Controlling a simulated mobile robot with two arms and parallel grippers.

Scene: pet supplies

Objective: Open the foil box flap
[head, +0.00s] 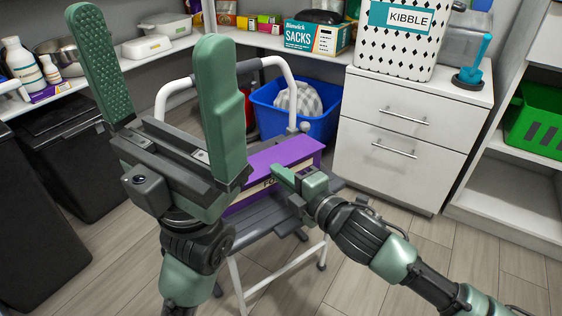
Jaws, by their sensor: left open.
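The purple foil box (288,152) lies on the dark top of a step stool (262,220) in the middle of the head view. A pale band with the letters "FO" shows on its near side. My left gripper (151,32) is open and empty, raised close to the camera with its green fingers pointing up. It hides the left end of the box. My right gripper (295,179) is at the near side of the box, right of the lettering, and covers part of it. I cannot tell whether its fingers touch the box or the flap.
A blue bin (318,124) with a checked cloth stands behind the stool. A white drawer cabinet (392,150) bearing a kibble container (402,45) stands to the right. Dark bins (70,165) stand at left. Floor is clear at front right.

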